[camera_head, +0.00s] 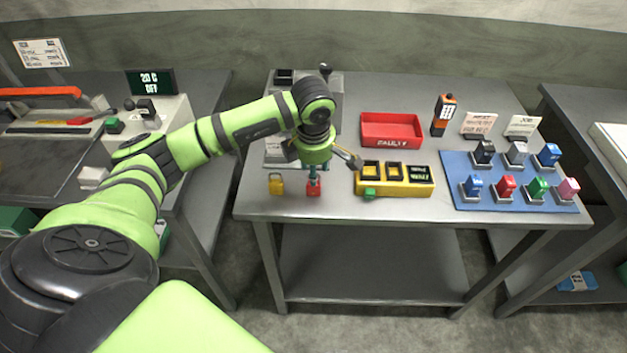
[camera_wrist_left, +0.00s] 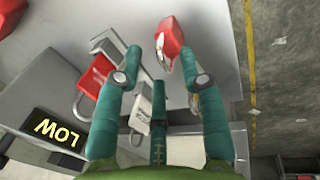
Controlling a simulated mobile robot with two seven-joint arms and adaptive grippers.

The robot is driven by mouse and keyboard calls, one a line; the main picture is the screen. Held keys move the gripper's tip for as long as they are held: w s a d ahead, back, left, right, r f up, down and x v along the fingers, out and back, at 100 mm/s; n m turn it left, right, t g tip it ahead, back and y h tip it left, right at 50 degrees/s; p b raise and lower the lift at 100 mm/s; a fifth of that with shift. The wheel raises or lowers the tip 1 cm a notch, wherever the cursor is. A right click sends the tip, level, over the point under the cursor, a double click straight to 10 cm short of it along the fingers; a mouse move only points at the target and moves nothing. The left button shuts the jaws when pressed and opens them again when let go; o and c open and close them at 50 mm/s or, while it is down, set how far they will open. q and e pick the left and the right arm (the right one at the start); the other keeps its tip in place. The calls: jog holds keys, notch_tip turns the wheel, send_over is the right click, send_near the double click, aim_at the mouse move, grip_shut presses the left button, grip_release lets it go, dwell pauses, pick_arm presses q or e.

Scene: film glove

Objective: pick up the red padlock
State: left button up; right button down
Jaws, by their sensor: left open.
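The red padlock (camera_head: 314,188) is on the grey table near its front edge. It also shows in the left wrist view as a red body (camera_wrist_left: 169,38) just beyond my fingertips, closest to the right-hand finger. My left gripper (camera_head: 313,175) points down directly above it in the head view. In the left wrist view the teal fingers of the gripper (camera_wrist_left: 158,62) are spread apart, with nothing held between them. I cannot tell whether a finger touches the padlock. My right gripper is out of view.
A yellow padlock (camera_head: 276,184) lies just left. A yellow box (camera_head: 394,188) is to the right, a red tray (camera_head: 391,129) behind.

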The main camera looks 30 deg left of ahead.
pick_arm(q)
jog(key=shift+w+f, duration=0.1)
jog(key=shift+f, duration=0.4)
grip_shut()
